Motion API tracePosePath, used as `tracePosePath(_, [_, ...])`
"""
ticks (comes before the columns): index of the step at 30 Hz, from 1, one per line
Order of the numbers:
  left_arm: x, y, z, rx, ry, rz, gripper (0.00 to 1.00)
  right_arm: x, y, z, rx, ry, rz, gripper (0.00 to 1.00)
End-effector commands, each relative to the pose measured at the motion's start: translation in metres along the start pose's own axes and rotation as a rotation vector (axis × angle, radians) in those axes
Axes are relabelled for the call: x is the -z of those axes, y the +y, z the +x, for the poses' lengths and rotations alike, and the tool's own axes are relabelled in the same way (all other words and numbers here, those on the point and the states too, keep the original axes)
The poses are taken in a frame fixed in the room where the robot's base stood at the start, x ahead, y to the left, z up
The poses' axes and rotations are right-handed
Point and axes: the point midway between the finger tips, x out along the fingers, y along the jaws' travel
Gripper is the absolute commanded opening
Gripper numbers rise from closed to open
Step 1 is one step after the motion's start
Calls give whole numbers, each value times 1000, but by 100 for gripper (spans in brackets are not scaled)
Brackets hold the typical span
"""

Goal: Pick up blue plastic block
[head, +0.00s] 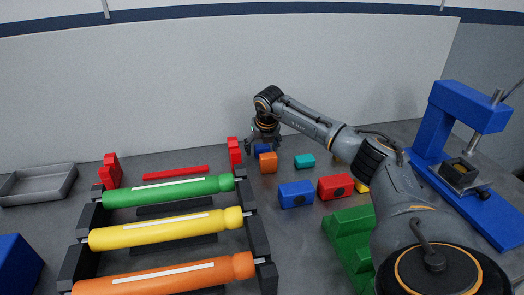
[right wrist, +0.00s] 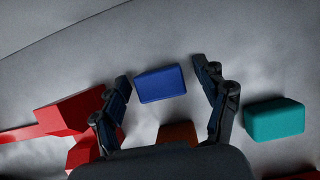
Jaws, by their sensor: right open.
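A small blue plastic block (right wrist: 161,84) lies on the grey surface between the two fingertips of my right gripper (right wrist: 165,85) in the right wrist view. The fingers stand apart on either side of it, with a gap on both sides. In the head view, my right gripper (head: 262,141) points down over this small blue block (head: 262,148), which is partly hidden behind the gripper and an orange block (head: 268,162). A larger blue block (head: 296,194) with a dark round mark sits nearer, beside a red block (head: 335,186). My left gripper does not show.
A teal block (head: 304,161) lies right of the gripper. A red bracket (head: 234,152) stands close on its left, at the rack with green, yellow and orange rollers. A green stepped block (head: 350,236) and a blue press (head: 447,130) are at right. The wall is behind.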

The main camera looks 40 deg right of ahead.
Motion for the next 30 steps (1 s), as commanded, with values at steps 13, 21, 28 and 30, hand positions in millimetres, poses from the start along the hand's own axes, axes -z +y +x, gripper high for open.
tracePosePath(13, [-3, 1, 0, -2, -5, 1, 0, 0, 0, -1, 0, 0, 1, 15])
tracePosePath(21, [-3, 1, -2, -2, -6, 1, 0, -1, 0, -4, 0, 0, 1, 14])
tracePosePath(28, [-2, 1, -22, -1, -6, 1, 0, -10, 0, -24, 0, -1, 1, 14])
tracePosePath(30, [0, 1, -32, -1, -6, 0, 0, -15, 0, -36, 0, -1, 1, 14])
